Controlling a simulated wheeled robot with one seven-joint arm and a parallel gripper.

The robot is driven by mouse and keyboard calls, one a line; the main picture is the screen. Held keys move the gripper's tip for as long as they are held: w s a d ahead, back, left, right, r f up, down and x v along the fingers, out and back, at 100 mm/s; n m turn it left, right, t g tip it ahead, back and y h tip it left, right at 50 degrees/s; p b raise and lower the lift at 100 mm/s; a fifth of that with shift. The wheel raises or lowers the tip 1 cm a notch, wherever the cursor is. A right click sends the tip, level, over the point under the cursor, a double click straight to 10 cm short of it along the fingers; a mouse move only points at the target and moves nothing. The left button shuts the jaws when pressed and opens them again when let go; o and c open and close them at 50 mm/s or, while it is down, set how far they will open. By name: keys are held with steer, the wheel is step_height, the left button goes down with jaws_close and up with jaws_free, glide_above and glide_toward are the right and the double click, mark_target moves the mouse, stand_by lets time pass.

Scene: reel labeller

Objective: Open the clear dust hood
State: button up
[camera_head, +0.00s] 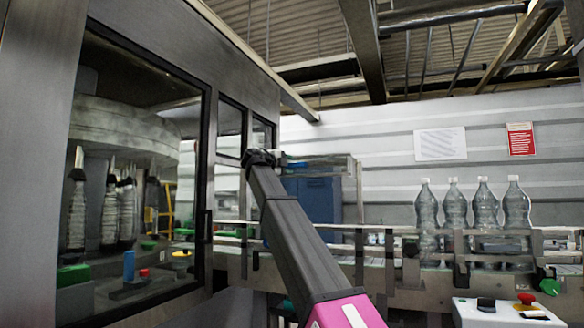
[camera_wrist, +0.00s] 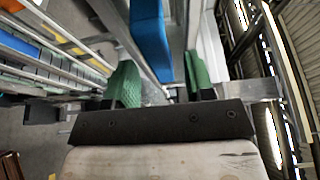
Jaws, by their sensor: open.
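I cannot make out a separate clear dust hood with certainty in either view. A tall grey machine (camera_head: 232,60) with dark-framed clear panes (camera_head: 150,90) fills the left of the head view; the large pane looks closed. My gripper (camera_head: 284,158) is at the far end of my raised dark arm, in front of the machine's right end, small and partly hidden by the wrist. In the wrist view my gripper (camera_wrist: 162,85) shows two green fingers spread apart, with nothing held between them. A blue upright surface (camera_wrist: 150,40) lies beyond the fingers.
A conveyor with metal rails (camera_head: 340,236) runs across behind my arm, carrying several clear bottles (camera_head: 454,215) at right. A blue cabinet (camera_head: 312,198) stands behind my gripper. A white control box (camera_head: 500,312) with buttons is at bottom right. Notices hang on the back wall.

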steer(key=shift+x, duration=1.25)
